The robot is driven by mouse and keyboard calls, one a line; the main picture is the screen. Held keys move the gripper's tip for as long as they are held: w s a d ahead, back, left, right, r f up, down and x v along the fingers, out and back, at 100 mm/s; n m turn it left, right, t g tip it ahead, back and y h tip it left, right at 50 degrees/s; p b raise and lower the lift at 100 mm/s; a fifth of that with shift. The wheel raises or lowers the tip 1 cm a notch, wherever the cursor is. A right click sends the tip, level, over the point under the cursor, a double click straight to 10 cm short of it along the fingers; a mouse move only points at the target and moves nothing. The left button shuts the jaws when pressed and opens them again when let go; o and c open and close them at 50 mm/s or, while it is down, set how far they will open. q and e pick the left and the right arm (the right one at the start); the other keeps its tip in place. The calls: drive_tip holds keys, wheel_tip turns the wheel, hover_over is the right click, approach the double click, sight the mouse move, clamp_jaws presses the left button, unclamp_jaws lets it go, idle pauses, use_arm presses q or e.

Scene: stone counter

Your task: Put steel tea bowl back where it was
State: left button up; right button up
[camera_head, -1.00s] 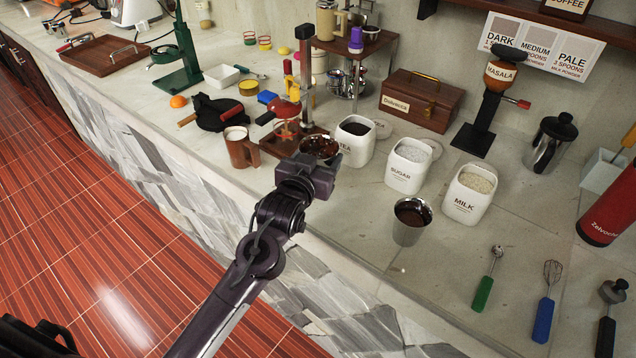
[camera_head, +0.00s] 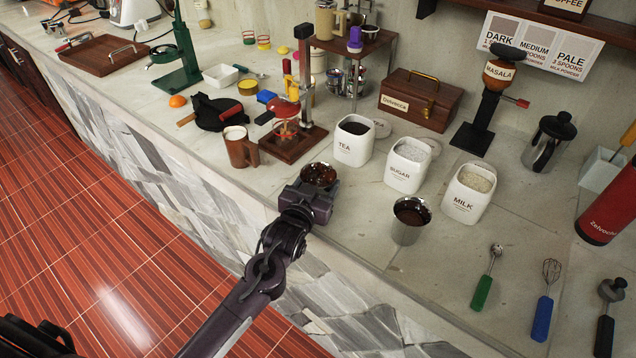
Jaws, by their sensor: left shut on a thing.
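My left gripper (camera_head: 309,196) is shut on the steel tea bowl (camera_head: 319,173), a small round bowl with a dark brown inside. The gripper holds it from the near side, by the counter's front edge. The gripper hides the near lower part of the bowl, and I cannot tell whether its base touches the counter. The bowl is right of the wooden stand's base (camera_head: 290,146) and in front of the white TEA canister (camera_head: 353,142).
A steel cup (camera_head: 409,222) with brown contents stands to the right, in front of the SUGAR (camera_head: 406,166) and MILK (camera_head: 467,195) canisters. A brown mug (camera_head: 238,150) stands to the left. Bare counter lies between the bowl and the steel cup.

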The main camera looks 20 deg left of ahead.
use_arm(q)
drive_tip(key=o, duration=1.1)
drive_tip(key=shift+r, duration=0.15)
drive_tip(key=s, duration=0.3)
drive_tip(key=s+r, duration=0.1)
drive_tip(key=s, duration=0.7)
drive_tip(key=shift+a+r+b, duration=0.25)
drive_tip(key=shift+b, duration=0.15)
drive_tip(key=shift+s+r, duration=0.2)
drive_tip(key=shift+s, duration=0.2)
